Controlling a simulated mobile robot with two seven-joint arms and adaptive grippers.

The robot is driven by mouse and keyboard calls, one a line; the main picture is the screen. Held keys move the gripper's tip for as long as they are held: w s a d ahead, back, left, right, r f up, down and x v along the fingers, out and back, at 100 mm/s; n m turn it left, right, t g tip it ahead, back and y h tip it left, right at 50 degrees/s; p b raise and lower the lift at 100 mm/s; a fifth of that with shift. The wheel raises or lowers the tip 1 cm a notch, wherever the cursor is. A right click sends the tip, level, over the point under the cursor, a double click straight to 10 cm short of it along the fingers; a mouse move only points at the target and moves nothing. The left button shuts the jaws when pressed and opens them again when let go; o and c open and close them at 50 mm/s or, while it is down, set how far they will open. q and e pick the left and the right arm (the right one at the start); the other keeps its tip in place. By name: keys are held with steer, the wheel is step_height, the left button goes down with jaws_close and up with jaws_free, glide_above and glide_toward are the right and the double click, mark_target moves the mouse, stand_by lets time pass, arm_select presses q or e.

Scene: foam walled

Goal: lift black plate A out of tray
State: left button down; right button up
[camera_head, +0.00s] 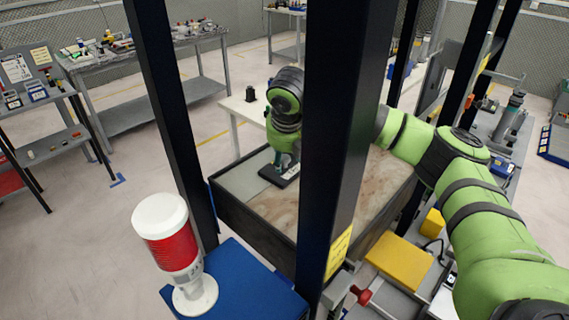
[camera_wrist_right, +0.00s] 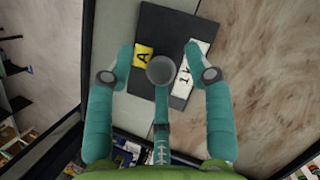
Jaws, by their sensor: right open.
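Black plate A (camera_head: 272,178) lies flat in the dark-walled tray (camera_head: 243,218), near its far left part. In the right wrist view the plate (camera_wrist_right: 165,22) bears a yellow label with an A and a white label. My right gripper (camera_wrist_right: 158,54) is open above the plate, its teal fingers spread to either side of the labels. A grey round piece (camera_wrist_right: 160,71) shows between them; I cannot tell whether it is a knob or a fingertip. In the head view the right gripper (camera_head: 284,158) is just over the plate; contact is unclear. My left gripper is out of view.
Dark upright posts (camera_head: 330,150) stand close in front and hide part of the tray. A red and white beacon (camera_head: 172,240) stands on a blue surface (camera_head: 245,285) at the front. A yellow block (camera_head: 398,260) lies at the right. The tray's right part is bare.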

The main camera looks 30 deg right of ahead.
steer(key=shift+s, duration=0.1)
jaws_close()
steer(key=shift+w+r, duration=0.15)
steer(key=shift+w, duration=0.05)
steer(key=shift+r, duration=0.1)
